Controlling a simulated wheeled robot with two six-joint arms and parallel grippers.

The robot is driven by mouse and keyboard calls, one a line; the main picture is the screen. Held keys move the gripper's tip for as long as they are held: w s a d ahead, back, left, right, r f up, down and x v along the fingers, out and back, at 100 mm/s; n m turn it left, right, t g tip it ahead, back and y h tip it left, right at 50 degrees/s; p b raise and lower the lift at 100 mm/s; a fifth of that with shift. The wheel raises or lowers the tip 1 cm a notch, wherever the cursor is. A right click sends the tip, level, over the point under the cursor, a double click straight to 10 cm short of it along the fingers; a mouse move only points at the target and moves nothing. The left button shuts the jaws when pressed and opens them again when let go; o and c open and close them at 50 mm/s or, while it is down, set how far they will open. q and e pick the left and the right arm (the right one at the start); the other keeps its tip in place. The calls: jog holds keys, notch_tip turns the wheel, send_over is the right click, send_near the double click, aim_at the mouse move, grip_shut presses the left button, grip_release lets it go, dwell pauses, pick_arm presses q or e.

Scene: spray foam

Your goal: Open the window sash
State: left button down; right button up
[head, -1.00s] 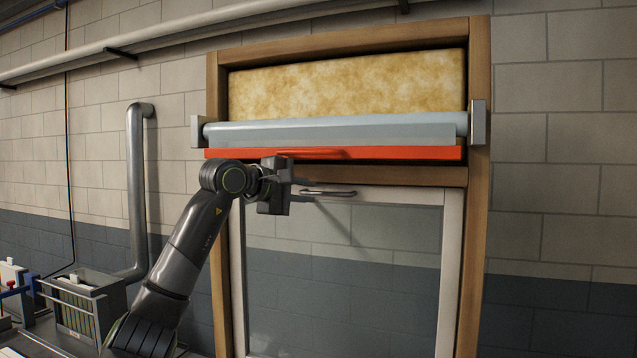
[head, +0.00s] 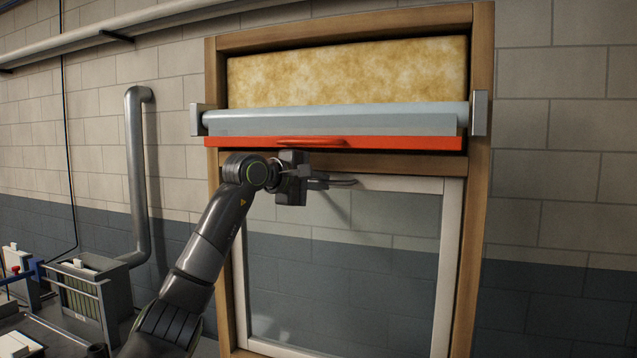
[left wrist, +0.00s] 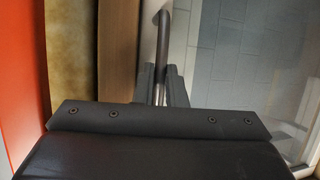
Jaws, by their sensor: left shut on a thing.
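The window sash (head: 452,250) is a white frame with a glass pane, sitting in a wooden frame (head: 478,230). It looks closed in the head view. A dark metal bar handle (head: 340,182) is mounted on the sash's top rail. My left gripper (head: 312,181) is at the left part of this handle, and its jaws are shut on it. In the left wrist view, the handle (left wrist: 163,40) runs down between the two fingers (left wrist: 161,85). The gripper covers the handle's left end in the head view. My right gripper is not in view.
Above the sash are a red bar (head: 400,160) with a handle, a grey-blue roller (head: 340,118) and a yellowish foam panel (head: 350,72). A duct pipe (head: 137,180) and a grey crate (head: 85,295) stand at the left. The wall right of the window is clear.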

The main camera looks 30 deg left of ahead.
pick_arm(q)
jog(key=s+d+f+t+b, duration=0.2)
jog(key=s+b, duration=0.7)
jog(key=b, duration=0.1)
jog(key=s+d+f+m+t+b, duration=0.1)
jog(key=s+d+f+b, duration=0.1)
jog(key=s+b, duration=0.7)
jog(key=shift+d+f+m+t+h+b, duration=0.2)
jog(key=shift+f+m+t+h+b, duration=0.15)
jog(key=shift+f+b, duration=0.45)
jog(key=shift+s+r, duration=0.1)
jog(key=c, duration=1.8)
grip_release()
jog(key=shift+o, duration=0.2)
